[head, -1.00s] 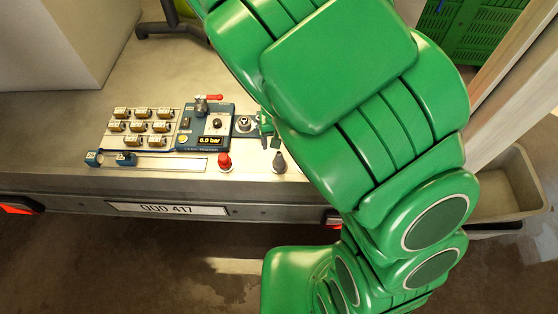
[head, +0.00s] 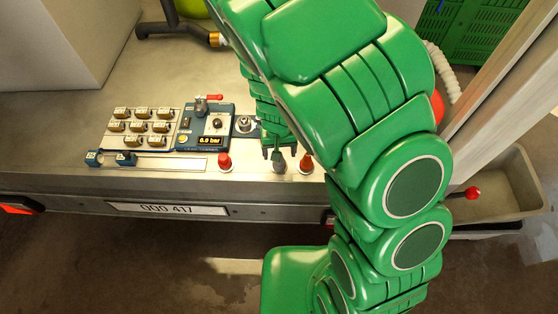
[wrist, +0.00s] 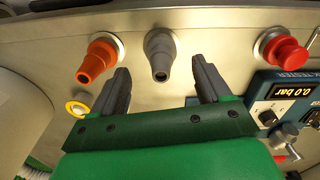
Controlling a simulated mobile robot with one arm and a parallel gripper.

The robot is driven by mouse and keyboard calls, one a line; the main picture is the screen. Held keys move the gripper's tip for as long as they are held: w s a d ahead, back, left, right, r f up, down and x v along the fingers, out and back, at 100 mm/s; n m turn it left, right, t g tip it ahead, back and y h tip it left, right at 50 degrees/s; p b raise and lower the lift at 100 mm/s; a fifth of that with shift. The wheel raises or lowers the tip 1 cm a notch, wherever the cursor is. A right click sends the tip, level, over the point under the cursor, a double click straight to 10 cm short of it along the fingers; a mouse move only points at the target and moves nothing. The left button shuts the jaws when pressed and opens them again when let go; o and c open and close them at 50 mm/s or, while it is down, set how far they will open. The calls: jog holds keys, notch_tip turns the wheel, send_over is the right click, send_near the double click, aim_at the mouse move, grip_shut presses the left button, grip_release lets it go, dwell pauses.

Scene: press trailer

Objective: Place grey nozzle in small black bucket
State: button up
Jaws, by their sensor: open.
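No small black bucket can be made out in either view.
A blue pressure tester (head: 206,128) and a plate of several small labelled fittings (head: 141,124) lie left of my gripper. A grey bin (head: 512,180) hangs at the right. A green crate (head: 470,35) stands at upper right. My arm hides much of the deck.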

aim_at(280, 167)
jog(key=shift+f, duration=2.5)
jog(key=c, duration=1.3)
jog(key=shift+r, duration=0.15)
